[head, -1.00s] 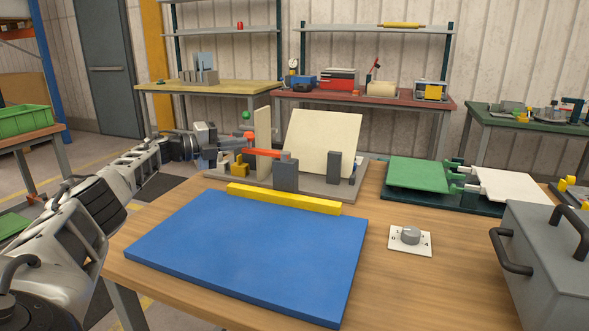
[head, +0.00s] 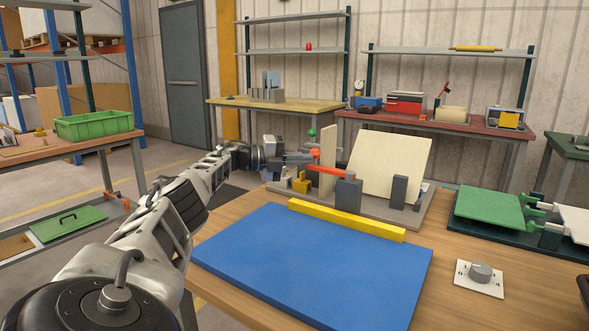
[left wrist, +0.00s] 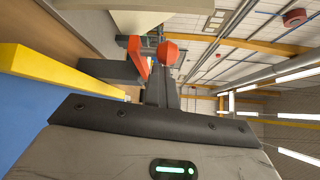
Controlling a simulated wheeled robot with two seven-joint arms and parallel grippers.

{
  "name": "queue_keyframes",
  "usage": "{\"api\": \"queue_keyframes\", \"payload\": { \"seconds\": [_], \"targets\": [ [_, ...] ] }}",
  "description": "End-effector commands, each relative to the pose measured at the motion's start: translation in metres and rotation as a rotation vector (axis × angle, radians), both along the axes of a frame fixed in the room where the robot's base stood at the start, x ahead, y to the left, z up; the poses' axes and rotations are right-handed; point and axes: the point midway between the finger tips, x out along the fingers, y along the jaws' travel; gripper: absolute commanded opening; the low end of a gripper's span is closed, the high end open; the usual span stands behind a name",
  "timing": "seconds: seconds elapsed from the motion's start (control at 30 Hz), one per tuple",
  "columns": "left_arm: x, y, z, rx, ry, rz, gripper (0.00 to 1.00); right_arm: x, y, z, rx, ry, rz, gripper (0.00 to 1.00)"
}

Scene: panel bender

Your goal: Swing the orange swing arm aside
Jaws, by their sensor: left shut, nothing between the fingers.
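The orange swing arm (head: 332,169) sits on the grey fixture, with one end by a dark grey block (head: 348,194) and its other end beside the upright cream panel (head: 328,160). In the left wrist view the swing arm (left wrist: 137,57) shows close up with its round orange-red knob (left wrist: 168,53). My left gripper (head: 312,158) is at the swing arm's outer end, its fingers shut and empty. In the left wrist view the fingers (left wrist: 160,88) point toward the knob and look very close to it; I cannot tell whether they touch. My right gripper is out of view.
A yellow bar (head: 346,220) lies along the back of the blue plate (head: 310,265) in front of the fixture. A leaning cream sheet (head: 388,158) stands behind. A dial (head: 480,272) and green plate (head: 488,207) are to the right.

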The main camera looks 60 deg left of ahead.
Motion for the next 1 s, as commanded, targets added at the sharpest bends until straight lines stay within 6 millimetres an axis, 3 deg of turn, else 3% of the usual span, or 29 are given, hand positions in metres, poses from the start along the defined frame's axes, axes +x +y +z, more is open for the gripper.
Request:
{"api": "queue_keyframes", "payload": {
  "seconds": [0.03, 0.17, 0.67, 1.0],
  "targets": [
    [0.01, 0.009, 0.012, -0.017, -0.041, 0.07, 0.0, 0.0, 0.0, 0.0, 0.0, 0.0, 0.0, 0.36],
    [-0.001, 0.013, 0.011, -0.016, -0.038, 0.068, 0.0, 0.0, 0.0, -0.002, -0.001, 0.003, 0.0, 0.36],
    [-0.095, 0.039, 0.006, 0.005, -0.008, 0.039, 0.0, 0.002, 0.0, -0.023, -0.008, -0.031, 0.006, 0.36],
    [-0.148, 0.052, 0.015, 0.005, -0.012, 0.009, 0.0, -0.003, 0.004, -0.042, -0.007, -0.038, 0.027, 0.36]
  ]
}}
